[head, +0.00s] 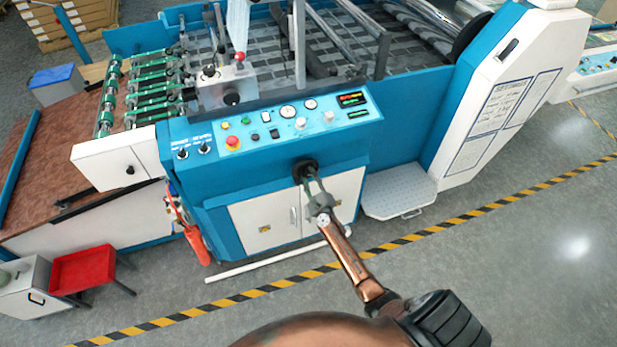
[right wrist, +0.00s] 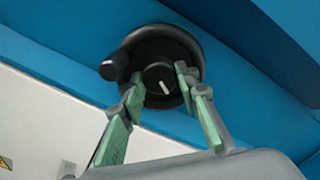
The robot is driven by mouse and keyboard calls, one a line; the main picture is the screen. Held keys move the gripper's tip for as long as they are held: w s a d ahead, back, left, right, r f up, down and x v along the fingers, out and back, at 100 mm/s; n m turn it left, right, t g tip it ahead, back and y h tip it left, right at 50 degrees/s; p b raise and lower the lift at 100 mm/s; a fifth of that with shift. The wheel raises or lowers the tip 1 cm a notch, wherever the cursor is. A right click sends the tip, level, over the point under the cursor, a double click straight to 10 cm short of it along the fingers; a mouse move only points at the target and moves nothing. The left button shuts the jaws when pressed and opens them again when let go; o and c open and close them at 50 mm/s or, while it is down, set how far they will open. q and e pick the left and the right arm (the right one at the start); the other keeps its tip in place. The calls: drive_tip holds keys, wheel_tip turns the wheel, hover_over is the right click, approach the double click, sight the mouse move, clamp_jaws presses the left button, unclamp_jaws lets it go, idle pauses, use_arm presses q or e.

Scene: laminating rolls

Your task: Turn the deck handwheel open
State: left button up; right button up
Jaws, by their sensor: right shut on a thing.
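The deck handwheel (head: 304,167) is a small black wheel on the blue front of the machine, below the control panel and above the white cabinet doors. In the right wrist view the handwheel (right wrist: 196,48) shows a round dark rim, a hub with a white mark, and a knob (right wrist: 113,66) at its left. My right gripper (head: 310,180) reaches up to it from below. Its green-padded fingers (right wrist: 160,84) lie on either side of the hub and are shut on the wheel. The fingers hide part of the lower rim. My left gripper is not in view.
The control panel (head: 270,121) with a red button (head: 232,142) is just above the wheel. A footstep plate (head: 398,193) juts out at right. The floor in front is clear, with a striped line (head: 440,225).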

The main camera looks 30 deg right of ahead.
drive_tip(key=n, duration=0.3)
drive_tip(key=shift+n+p, duration=0.3)
drive_tip(key=shift+n, duration=0.1)
drive_tip(key=n, duration=0.3)
drive_tip(key=shift+n+p, duration=0.3)
drive_tip(key=shift+p, duration=0.1)
drive_tip(key=n+p, duration=0.1)
drive_tip(key=n, duration=0.5)
drive_tip(key=n+p, duration=0.1)
drive_tip(key=n, duration=0.3)
drive_tip(key=shift+n, duration=0.4)
drive_tip(key=n, duration=0.4)
drive_tip(key=shift+n, duration=0.3)
drive_tip(key=o, duration=1.2)
drive_tip(key=shift+c, duration=0.2)
drive_tip(key=shift+r, duration=0.1)
